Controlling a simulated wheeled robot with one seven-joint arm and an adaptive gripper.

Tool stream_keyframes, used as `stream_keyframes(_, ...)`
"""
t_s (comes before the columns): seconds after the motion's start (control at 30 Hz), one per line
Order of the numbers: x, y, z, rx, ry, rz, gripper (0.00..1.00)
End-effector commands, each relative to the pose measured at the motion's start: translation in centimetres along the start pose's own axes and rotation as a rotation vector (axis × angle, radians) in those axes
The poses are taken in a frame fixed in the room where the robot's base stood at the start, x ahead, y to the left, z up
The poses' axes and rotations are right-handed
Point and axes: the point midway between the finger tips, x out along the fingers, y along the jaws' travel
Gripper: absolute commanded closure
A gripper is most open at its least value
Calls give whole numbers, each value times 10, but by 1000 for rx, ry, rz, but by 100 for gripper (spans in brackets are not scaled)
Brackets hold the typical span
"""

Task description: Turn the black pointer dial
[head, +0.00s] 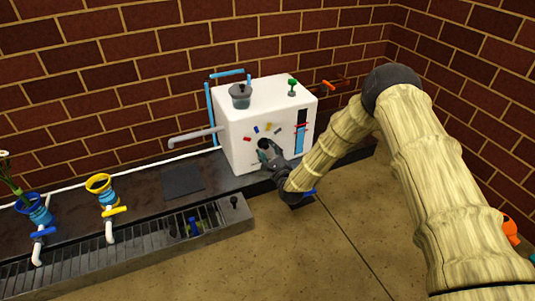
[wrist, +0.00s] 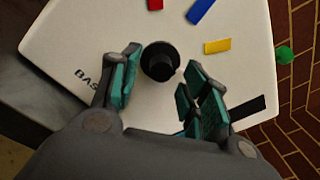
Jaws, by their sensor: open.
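The black pointer dial (wrist: 160,61) sits on the front face of the white box (head: 242,117). In the wrist view it shows as a round black knob with its tip between my fingertips. My gripper (wrist: 160,70) is open, with one teal-padded finger to the left of the dial and the other to the right. A gap shows on the left; on the right I cannot tell whether a pad touches. In the head view my gripper (head: 268,156) is at the box's front face and largely hides the dial.
Red (wrist: 155,4), blue (wrist: 201,11) and yellow (wrist: 217,46) marks lie around the dial. A grey pot (head: 240,96) and a green knob (head: 292,86) are on the box top. A grey pipe (head: 193,136) sticks out left. Blue (head: 34,206) and yellow (head: 99,184) funnels stand left.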

Motion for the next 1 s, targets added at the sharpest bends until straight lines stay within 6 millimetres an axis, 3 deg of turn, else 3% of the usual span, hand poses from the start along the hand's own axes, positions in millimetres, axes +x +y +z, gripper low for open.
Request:
stream_keyframes(0.43,9,0,0,0,1,0,54)
stream_keyframes(0.7,9,0,0,0,1,0,100)
stream_keyframes(1.0,9,-1,1,-23,0,-1,100)
